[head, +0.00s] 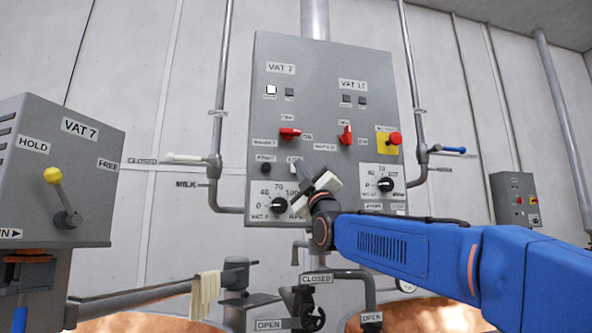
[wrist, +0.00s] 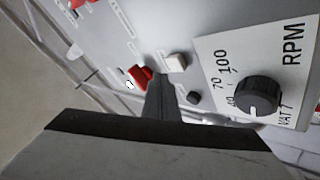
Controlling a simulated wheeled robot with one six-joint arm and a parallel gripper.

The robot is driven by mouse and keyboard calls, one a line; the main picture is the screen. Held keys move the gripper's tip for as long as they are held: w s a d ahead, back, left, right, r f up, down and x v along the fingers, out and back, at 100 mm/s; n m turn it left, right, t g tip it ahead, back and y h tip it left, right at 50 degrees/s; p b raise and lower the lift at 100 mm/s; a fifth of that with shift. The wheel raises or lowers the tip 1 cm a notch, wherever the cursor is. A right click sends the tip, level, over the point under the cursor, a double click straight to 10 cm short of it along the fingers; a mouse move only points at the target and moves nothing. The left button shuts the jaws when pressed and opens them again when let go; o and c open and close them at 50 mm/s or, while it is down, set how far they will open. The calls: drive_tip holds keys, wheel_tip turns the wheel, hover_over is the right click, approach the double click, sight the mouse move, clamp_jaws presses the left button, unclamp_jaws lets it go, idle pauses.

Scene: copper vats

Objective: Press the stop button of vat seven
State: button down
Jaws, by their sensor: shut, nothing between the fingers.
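In the wrist view the white button (wrist: 178,62), black button (wrist: 194,97) and RPM dial (wrist: 257,95) show. My gripper (head: 328,174) is shut and empty, just right of the white button in the head view. Its dark fingertip (wrist: 156,82) appears beside the buttons; contact cannot be told.
Red switches (head: 289,133) (head: 346,135) sit above the buttons. A red mushroom button (head: 393,138) on yellow is at right. A VAT 7 box (head: 60,170) with a yellow-knobbed lever stands at left. Pipes flank the panel, and a cloth (head: 205,295) hangs below.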

drive_tip(key=shift+s+d, duration=0.2)
drive_tip(key=shift+s, duration=0.5)
drive_tip(key=shift+s+d, duration=0.2)
drive_tip(key=shift+s, duration=0.5)
drive_tip(key=shift+s+d, duration=0.2)
drive_tip(key=shift+s, duration=0.5)
